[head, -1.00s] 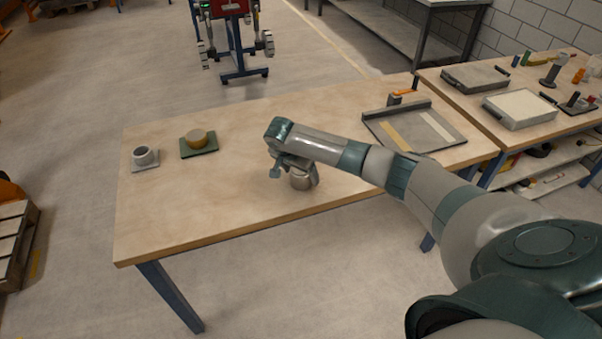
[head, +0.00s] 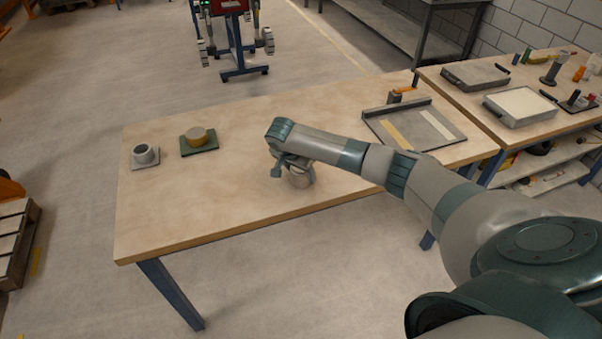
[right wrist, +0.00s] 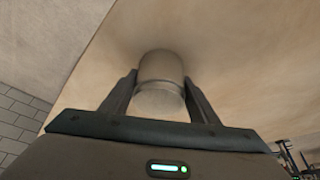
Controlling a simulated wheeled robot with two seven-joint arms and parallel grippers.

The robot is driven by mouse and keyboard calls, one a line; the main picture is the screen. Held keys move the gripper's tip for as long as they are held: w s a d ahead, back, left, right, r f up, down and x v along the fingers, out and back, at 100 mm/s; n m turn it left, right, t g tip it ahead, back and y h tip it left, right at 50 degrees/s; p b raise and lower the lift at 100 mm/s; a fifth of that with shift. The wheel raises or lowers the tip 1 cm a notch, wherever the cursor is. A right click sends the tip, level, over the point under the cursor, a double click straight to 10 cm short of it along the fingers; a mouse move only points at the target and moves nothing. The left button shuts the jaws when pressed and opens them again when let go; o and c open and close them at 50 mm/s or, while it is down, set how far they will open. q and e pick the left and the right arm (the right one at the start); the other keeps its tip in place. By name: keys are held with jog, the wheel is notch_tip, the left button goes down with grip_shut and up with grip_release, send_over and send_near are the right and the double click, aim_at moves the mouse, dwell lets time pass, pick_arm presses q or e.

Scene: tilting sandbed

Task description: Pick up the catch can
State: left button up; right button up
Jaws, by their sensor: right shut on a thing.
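The catch can (head: 301,181), a small pale metal cylinder, is near the front middle of the wooden table in the head view. My right gripper (head: 296,174) is shut on it, reaching in from the right. In the right wrist view the can (right wrist: 161,78) sits between the two fingers of the gripper (right wrist: 160,95), one on each side. The gripper hides part of the can in the head view. I cannot tell whether its base touches the table. My left gripper is not in view.
On the table (head: 220,205), a grey cup (head: 145,155) on a square plate and a tan round block on a green plate (head: 199,150) stand at left. A flat tray (head: 415,128) lies at right. The table is clear around the can.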

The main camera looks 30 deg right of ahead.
jog(key=shift+r, duration=0.1)
jog(key=shift+r+b, duration=0.35)
jog(key=shift+r, duration=0.15)
notch_tip(320, 180, up, 2)
jog(key=shift+r+b, duration=0.15)
jog(key=shift+b, duration=0.35)
jog(key=s+d+r+b, duration=0.2)
jog(key=s+d+r, duration=0.3)
jog(key=s, duration=0.5)
notch_tip(320, 180, up, 2)
jog(key=shift+s+r+b, duration=0.25)
jog(key=shift+s+b, duration=0.05)
jog(key=shift+b, duration=0.05)
jog(key=shift+a, duration=0.15)
